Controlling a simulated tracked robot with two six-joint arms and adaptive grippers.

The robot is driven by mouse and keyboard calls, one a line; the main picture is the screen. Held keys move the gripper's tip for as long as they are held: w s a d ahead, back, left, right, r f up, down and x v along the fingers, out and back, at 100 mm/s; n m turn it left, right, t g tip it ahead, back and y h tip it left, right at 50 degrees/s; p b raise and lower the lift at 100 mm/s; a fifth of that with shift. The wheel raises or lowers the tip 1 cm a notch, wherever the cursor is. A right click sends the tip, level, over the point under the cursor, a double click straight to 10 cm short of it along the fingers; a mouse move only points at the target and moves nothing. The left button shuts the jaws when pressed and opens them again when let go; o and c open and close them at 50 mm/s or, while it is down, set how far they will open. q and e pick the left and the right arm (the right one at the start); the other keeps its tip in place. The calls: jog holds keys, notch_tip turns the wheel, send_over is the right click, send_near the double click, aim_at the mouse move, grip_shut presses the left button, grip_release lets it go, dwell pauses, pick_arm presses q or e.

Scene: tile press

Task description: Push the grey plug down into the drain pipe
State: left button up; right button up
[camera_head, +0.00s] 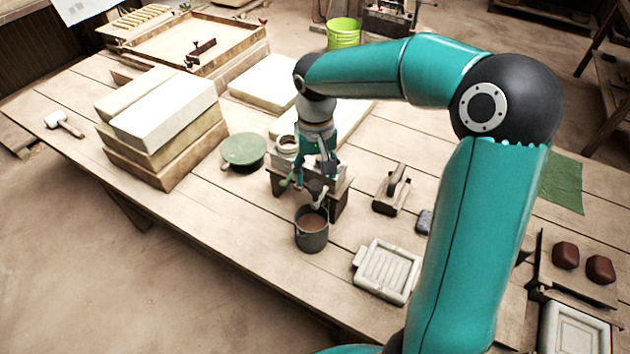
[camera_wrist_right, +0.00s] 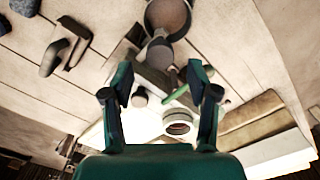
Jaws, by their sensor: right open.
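My right gripper (camera_head: 317,165) hangs over a small wooden stand (camera_head: 345,195) on the table. In the right wrist view its two fingers (camera_wrist_right: 160,94) are spread apart with nothing clasped between them. Below them, a small round grey knob (camera_wrist_right: 140,98), which looks like the plug, shows near the left finger, apart from it as far as I can tell. A darker grey pipe-like piece (camera_wrist_right: 160,54) with a green lever (camera_wrist_right: 177,93) lies by the stand's edge next to a bucket of brown liquid (camera_head: 312,224). The plug is hidden in the head view. My left gripper is out of view.
A white ringed pot (camera_head: 287,146) stands close behind the gripper, with a green round lid (camera_head: 243,150) to its left. Stacked slabs (camera_head: 160,125) stand further left. A wooden block tool (camera_head: 392,188) and a pale ridged mould (camera_head: 387,270) lie to the right.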

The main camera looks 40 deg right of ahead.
aim_at(315, 185)
jog(key=shift+f, duration=1.65)
grip_shut()
